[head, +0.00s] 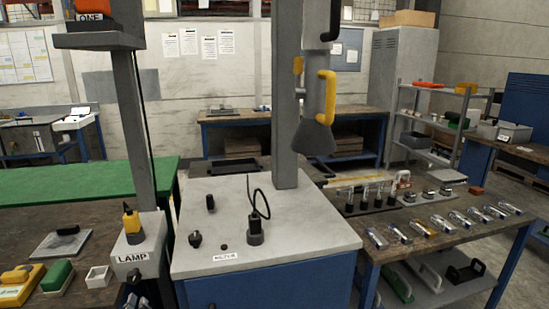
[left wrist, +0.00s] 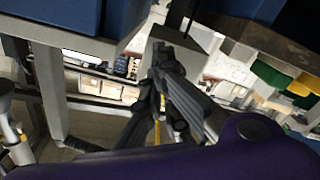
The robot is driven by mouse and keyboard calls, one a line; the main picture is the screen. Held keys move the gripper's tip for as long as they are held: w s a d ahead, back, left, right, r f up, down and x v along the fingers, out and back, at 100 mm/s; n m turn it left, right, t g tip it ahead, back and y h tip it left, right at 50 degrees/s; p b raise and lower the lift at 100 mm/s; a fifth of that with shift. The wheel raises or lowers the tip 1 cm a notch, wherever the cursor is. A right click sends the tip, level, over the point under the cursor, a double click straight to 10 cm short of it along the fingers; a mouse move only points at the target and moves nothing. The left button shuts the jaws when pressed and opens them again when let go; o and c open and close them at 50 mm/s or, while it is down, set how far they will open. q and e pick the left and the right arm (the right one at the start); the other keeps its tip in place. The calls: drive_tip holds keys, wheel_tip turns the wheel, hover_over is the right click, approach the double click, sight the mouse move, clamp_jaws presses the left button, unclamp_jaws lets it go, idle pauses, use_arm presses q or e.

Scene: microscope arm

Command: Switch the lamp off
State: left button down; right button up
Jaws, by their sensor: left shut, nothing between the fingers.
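The grey box labelled LAMP (head: 138,250) stands on the bench at the left, at the foot of a grey post. A yellow switch piece with a black tip (head: 131,220) stands upright on top of it. My left gripper (head: 133,298) shows only as a small dark shape at the bottom edge of the head view, below and in front of the box. In the left wrist view its dark fingers (left wrist: 162,65) are together and hold nothing. The switch cannot be made out there. My right gripper is not in view.
A white-topped cabinet (head: 300,238) with black knobs and a cable stands right of the lamp box. A green block (head: 57,276), a yellow block (head: 18,284) and a small white box (head: 97,278) lie left of it. A grey column (head: 287,100) rises behind the cabinet top.

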sight(134, 278)
use_arm(q)
drive_tip(key=shift+f, duration=0.1)
drive_tip(key=w+a+b, duration=0.2)
drive_tip(key=w+a, duration=0.1)
drive_tip(key=w, duration=0.2)
drive_tip(key=shift+a+f+b, duration=0.3)
drive_tip(key=shift+a+b, duration=0.05)
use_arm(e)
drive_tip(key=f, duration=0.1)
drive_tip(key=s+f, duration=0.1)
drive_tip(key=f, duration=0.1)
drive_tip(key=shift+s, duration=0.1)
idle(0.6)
use_arm(q)
drive_tip(key=shift+r, duration=0.1)
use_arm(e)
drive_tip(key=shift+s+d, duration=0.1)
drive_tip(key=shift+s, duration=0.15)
